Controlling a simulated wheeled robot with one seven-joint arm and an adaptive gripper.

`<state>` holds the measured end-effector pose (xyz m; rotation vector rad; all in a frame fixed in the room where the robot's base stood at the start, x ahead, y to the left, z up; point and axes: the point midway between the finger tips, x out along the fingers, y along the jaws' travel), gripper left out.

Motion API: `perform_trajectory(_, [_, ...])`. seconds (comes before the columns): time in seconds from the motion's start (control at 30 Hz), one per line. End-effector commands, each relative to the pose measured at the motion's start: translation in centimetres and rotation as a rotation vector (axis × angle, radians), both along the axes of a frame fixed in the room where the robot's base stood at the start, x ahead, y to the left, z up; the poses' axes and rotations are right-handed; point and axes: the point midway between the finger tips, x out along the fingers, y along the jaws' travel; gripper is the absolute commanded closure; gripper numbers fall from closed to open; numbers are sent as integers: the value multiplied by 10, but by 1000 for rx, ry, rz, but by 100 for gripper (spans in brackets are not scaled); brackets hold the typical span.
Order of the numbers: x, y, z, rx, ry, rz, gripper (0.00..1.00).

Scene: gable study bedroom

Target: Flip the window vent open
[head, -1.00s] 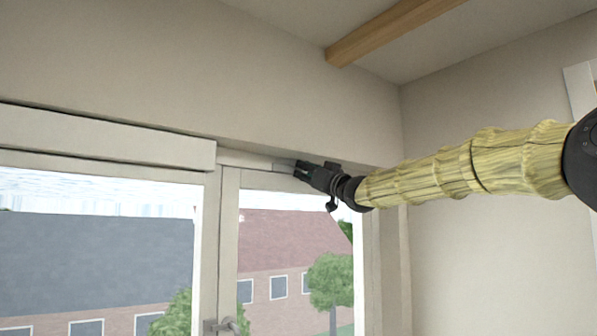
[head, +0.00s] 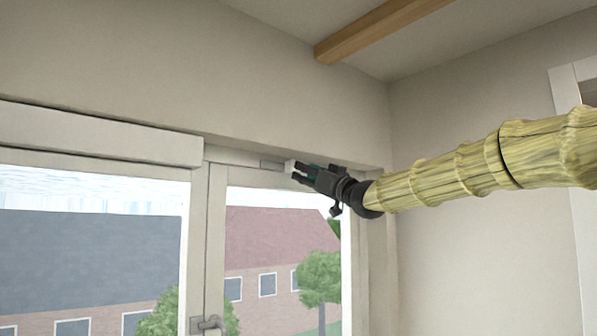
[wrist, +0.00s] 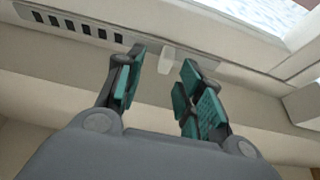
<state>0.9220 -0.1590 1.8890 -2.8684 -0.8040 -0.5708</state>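The window vent (head: 240,156) is a slim pale strip along the top of the window frame. In the wrist view the vent (wrist: 100,32) shows a row of dark slots at left and a plain stretch at right. A small white tab (wrist: 166,60) sticks out from it; it also shows in the head view (head: 289,166). My gripper (wrist: 165,62) is open, with teal-padded fingertips apart on either side of the tab. No contact with the tab is visible. In the head view my gripper (head: 298,173) is at the vent's right part, just under the lintel.
A pale boxed rail (head: 100,135) runs above the left window pane. A window handle (head: 207,324) sits low on the middle post. The right wall stands close beside the window, and a wooden beam (head: 375,30) crosses the ceiling.

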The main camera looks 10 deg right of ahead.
Motion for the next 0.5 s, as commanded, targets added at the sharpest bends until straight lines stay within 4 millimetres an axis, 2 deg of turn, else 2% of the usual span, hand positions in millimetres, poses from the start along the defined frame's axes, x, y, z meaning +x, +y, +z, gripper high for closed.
perform_trajectory(0.2, [-31, -20, -14, 2, 0, 1, 62])
perform_trajectory(0.5, [-50, -34, -25, 2, 0, 0, 62])
